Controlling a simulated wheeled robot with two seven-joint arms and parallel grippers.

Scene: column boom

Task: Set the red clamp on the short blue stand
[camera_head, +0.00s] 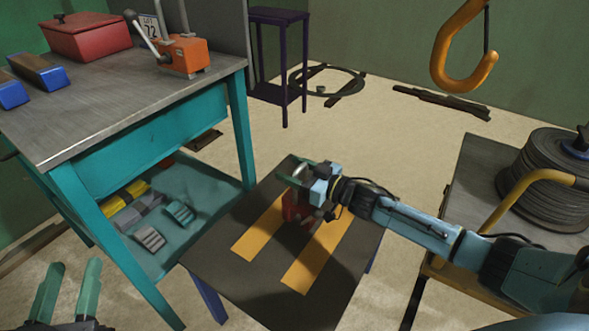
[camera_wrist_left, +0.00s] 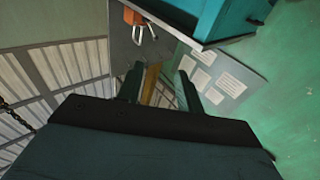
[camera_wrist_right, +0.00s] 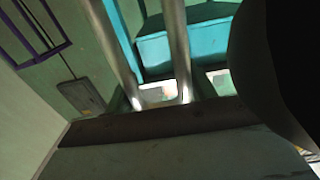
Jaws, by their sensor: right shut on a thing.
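The short stand (camera_head: 215,248) has a dark top with two yellow stripes and blue legs, in the middle of the head view. My right gripper (camera_head: 300,180) is over its back part, shut on the red clamp (camera_head: 293,208). The clamp is partly hidden by the gripper; whether it touches the stand top I cannot tell. Two metal bars (camera_wrist_right: 178,50) run between the fingers in the right wrist view. My left gripper (camera_head: 70,285) is open and empty at the lower left; it also shows in the left wrist view (camera_wrist_left: 160,82).
A teal bench (camera_head: 120,105) on the left holds an orange clamp (camera_head: 184,56), a red toolbox (camera_head: 88,37) and blue-ended blocks. A yellow hook (camera_head: 462,50) hangs at upper right. A cable reel (camera_head: 548,185) stands on the right. A purple stool (camera_head: 280,60) is behind.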

